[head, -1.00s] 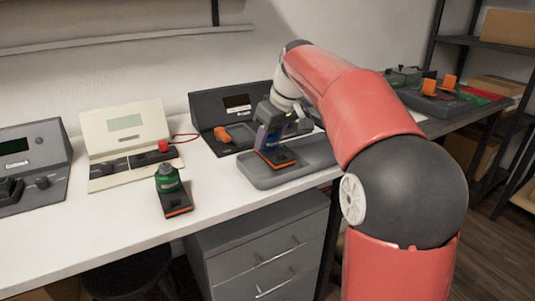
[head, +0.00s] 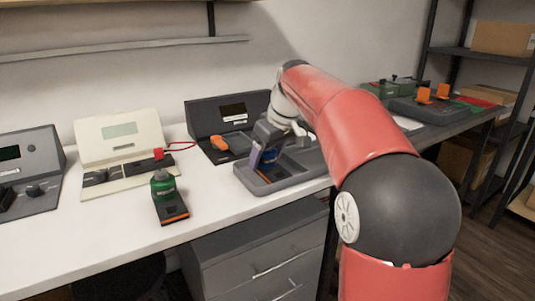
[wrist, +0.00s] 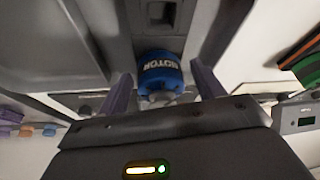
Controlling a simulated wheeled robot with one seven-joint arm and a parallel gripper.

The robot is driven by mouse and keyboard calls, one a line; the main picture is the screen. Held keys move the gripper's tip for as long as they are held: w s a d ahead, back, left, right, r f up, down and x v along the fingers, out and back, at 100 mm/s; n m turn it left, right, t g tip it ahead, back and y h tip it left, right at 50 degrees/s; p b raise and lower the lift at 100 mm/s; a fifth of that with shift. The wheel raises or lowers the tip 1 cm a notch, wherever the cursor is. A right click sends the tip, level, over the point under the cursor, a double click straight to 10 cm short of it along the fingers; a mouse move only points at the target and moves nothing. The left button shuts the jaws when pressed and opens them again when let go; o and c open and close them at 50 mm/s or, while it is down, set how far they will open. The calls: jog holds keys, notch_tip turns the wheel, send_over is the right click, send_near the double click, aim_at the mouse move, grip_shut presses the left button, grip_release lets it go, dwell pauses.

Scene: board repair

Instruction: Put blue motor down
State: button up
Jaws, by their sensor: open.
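The blue motor (wrist: 160,72), marked MOTOR, sits in the grey tray (head: 292,182) on the white bench. In the wrist view it lies between the two purple fingers of my gripper (wrist: 161,92), with a visible gap on each side. In the head view my gripper (head: 266,152) is low over the left part of the tray and hides most of the motor. The jaws are open.
A green motor (head: 163,184) stands on a black and orange base left of the tray. A dark console (head: 232,115) is behind the tray, and a cream console (head: 122,145) is further left.

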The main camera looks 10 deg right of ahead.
jog(key=p+v, duration=0.2)
jog(key=v, duration=1)
jog(key=shift+r, duration=0.25)
jog(key=shift+s+a, duration=0.1)
jog(key=shift+a, duration=0.05)
jog(key=m, duration=0.2)
send_near(281, 172)
jog(key=s+a+r, duration=0.3)
jog(key=a, duration=0.1)
jog(key=s+f+m+t+h, duration=0.1)
jog(key=s+f+m, duration=0.3)
jog(key=s+f, duration=1.4)
jog(key=s+h, duration=0.1)
jog(key=s, duration=0.1)
jog(key=shift+s+m+t+h, duration=0.3)
jog(key=shift+s+t, duration=0.1)
jog(key=shift+f, duration=0.1)
